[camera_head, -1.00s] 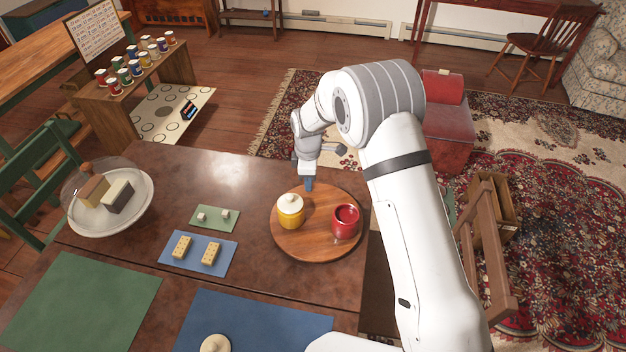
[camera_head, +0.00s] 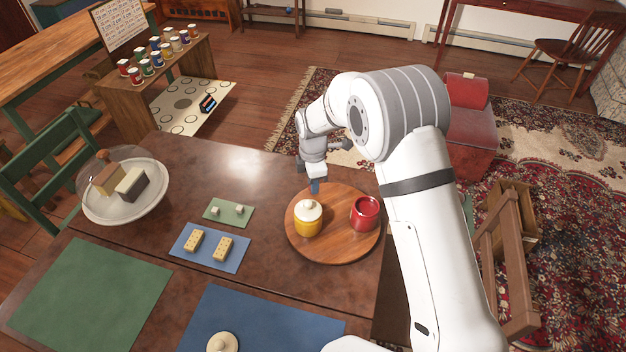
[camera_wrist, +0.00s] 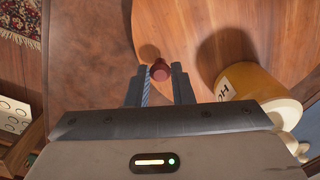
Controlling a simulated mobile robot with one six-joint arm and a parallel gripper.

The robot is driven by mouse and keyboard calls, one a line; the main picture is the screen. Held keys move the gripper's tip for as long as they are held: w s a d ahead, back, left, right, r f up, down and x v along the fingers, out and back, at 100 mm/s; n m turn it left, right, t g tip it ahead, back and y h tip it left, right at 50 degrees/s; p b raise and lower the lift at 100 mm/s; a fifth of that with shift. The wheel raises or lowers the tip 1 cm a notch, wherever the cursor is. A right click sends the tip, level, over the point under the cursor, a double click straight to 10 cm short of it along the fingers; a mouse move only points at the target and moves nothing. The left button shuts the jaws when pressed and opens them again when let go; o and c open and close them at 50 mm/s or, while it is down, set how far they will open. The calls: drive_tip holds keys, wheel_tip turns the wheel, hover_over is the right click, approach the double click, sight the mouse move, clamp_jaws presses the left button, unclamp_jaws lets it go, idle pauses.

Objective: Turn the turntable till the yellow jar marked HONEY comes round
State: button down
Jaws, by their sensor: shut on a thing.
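The round wooden turntable (camera_head: 335,251) is on the dark table. It also fills much of the wrist view (camera_wrist: 190,25). The yellow jar (camera_head: 307,225) with a pale lid stands on its left part. In the wrist view the yellow jar (camera_wrist: 255,82) shows "HO" on a pale label, the rest hidden. A red jar (camera_head: 365,214) stands on the right part. My gripper (camera_head: 315,187) is at the turntable's far rim, behind the yellow jar. In the wrist view my gripper (camera_wrist: 160,77) is shut on a small reddish-brown knob (camera_wrist: 160,69) at the rim.
Left of the turntable are a blue mat (camera_head: 209,261) with two pale dotted blocks, a small green mat (camera_head: 228,221) and a glass dome over a plate (camera_head: 125,212). A blue placemat (camera_head: 270,325) and a green placemat (camera_head: 95,295) lie in front.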

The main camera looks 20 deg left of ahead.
drive_tip(key=shift+a+r, duration=0.1)
drive_tip(key=shift+a, duration=0.05)
idle(0.3)
drive_tip(key=c, duration=1.3)
unclamp_jaws()
drive_tip(key=shift+s, duration=0.1)
drive_tip(key=shift+o, duration=0.2)
drive_tip(key=shift+r, duration=3.85)
drive_tip(key=shift+c, duration=0.3)
